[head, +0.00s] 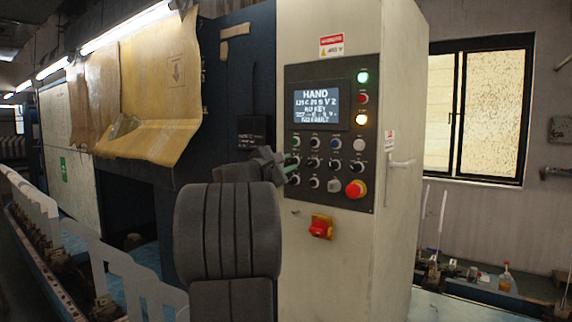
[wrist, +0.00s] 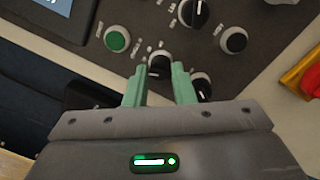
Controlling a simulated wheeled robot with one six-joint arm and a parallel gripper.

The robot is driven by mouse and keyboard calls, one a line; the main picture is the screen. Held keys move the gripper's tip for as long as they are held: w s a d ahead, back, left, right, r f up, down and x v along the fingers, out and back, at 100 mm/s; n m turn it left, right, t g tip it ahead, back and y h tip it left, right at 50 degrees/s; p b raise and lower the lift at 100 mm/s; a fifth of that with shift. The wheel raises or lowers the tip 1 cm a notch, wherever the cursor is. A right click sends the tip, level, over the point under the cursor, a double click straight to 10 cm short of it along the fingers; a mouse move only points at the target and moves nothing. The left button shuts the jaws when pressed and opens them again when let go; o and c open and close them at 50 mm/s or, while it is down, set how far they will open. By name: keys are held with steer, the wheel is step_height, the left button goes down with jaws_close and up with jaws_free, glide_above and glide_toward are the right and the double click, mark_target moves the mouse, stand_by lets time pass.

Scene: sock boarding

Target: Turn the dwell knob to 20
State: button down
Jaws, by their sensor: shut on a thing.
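In the wrist view, my gripper (wrist: 159,74) has its two green fingers on either side of a small black knob (wrist: 160,62), shut on it. The knob has a pale pointer line; its scale and label are too small to read, so I cannot tell its setting. In the head view, my gripper (head: 291,168) reaches the lower left part of the dark control panel (head: 350,75), and my arm hides the held knob there. The panel's screen (head: 316,105) shows "HAND" and smaller lines that are hard to read.
A green button (wrist: 117,39) sits left of the held knob. Other black knobs (wrist: 233,40) lie close by, one partly behind the right finger. A red emergency button (head: 356,189) is at the panel's lower right, with a red switch (head: 321,227) below the panel.

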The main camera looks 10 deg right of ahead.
steer(key=shift+f, duration=0.3)
steer(key=c, duration=1.5)
jaws_free()
steer(key=shift+o, duration=1.2)
steer(key=shift+r, duration=0.15)
steer(key=r+b+v, duration=0.1)
steer(key=b+v, duration=0.2)
steer(key=v, duration=1)
steer(key=shift+s+a+f, duration=0.25)
steer(key=shift+s+f, duration=0.05)
steer(key=shift+f, duration=0.15)
steer(key=shift+w+d, duration=0.1)
steer(key=p+x, duration=0.3)
steer(key=x, duration=1)
steer(key=shift+w+d, duration=0.2)
steer(key=shift+w, duration=0.05)
